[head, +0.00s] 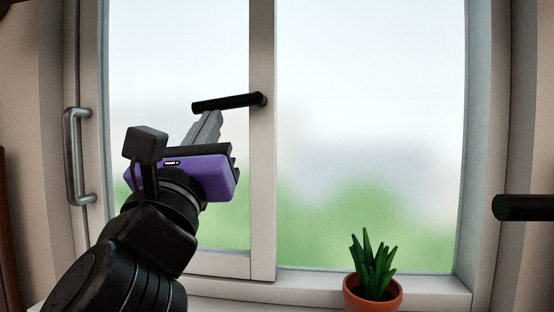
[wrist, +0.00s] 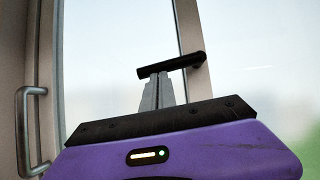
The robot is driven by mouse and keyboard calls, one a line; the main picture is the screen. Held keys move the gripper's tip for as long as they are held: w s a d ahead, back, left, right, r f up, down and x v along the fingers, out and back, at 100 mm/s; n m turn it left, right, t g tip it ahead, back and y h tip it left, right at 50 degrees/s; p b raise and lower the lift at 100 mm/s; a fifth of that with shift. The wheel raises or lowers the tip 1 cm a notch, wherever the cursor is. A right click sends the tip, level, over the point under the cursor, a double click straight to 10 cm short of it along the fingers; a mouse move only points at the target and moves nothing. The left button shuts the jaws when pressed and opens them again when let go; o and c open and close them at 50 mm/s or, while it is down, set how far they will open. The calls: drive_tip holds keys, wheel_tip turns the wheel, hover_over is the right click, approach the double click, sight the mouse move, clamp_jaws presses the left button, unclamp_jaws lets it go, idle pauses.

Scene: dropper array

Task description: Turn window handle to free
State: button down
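The window handle (head: 228,102) is a black bar lying nearly level, with its pivot end at the right on the sash's upright frame. It also shows in the wrist view (wrist: 172,65), tilted slightly up to the right. My gripper (head: 211,114) has a purple body and grey fingers pointing up at the bar. In the wrist view the fingers (wrist: 158,78) are close together, with their tips just under the bar's left part. Nothing shows between them. I cannot tell whether the tips touch the bar.
A grey metal pull handle (head: 77,157) is on the left frame. A potted plant (head: 372,292) stands on the sill at the lower right. A dark bar (head: 522,208) juts in at the right edge. The glass right of the handle is unobstructed.

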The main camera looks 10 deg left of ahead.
drive_tip(key=shift+a+r, duration=0.15)
drive_tip(key=shift+r, duration=0.15)
drive_tip(key=shift+a+r, duration=0.1)
idle(0.4)
